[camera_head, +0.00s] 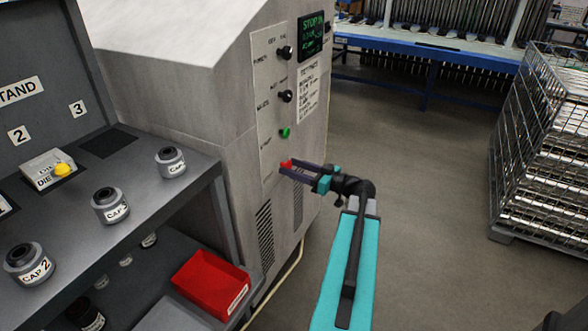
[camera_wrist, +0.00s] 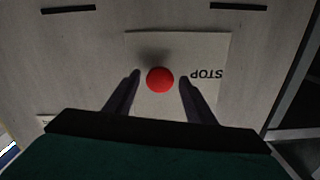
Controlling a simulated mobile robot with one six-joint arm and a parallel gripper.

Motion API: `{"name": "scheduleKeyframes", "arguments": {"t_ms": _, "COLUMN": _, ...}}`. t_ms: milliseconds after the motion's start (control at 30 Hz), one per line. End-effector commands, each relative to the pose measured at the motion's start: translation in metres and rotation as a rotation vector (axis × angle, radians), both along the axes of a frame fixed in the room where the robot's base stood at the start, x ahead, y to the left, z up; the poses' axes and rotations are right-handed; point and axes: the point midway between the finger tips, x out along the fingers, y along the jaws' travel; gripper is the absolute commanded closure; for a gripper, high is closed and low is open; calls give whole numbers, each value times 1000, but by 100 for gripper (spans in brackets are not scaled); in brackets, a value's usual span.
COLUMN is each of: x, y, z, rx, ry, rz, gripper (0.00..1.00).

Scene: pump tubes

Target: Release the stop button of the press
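The stop button (camera_wrist: 160,79) is a round red knob on a pale plate marked STOP in the wrist view, where the lettering appears upside down. In the head view the red button (camera_head: 286,164) sits low on the control panel of the grey press (camera_head: 215,150). My gripper (camera_wrist: 159,85) is open, with one finger on each side of the button and gaps between fingers and button. In the head view my gripper (camera_head: 288,167) reaches the panel from the right. I cannot tell whether the button is pressed in. The press display (camera_head: 311,36) shows green text beginning with STOP.
Above the button are a green button (camera_head: 285,132) and black knobs (camera_head: 286,96). A dark stand (camera_head: 150,200) with caps and a die is at left, with a red bin (camera_head: 210,284) below. A wire cage (camera_head: 545,150) stands at right. The floor between is clear.

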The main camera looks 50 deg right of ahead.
Motion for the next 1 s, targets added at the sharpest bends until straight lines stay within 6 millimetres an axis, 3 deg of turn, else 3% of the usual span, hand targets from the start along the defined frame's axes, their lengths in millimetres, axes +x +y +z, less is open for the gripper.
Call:
{"name": "scheduleKeyframes", "arguments": {"t_ms": 33, "x": 0, "y": 0, "z": 0, "rx": 0, "ry": 0, "rz": 0, "gripper": 60}}
{"name": "scheduleKeyframes", "arguments": {"t_ms": 267, "x": -1, "y": 0, "z": 0, "rx": 0, "ry": 0, "rz": 0, "gripper": 99}}
{"name": "scheduleKeyframes", "arguments": {"t_ms": 300, "x": -1, "y": 0, "z": 0, "rx": 0, "ry": 0, "rz": 0, "gripper": 100}}
{"name": "scheduleKeyframes", "arguments": {"t_ms": 1000, "x": -19, "y": -5, "z": -1, "rx": 0, "ry": 1, "rz": -1, "gripper": 100}}
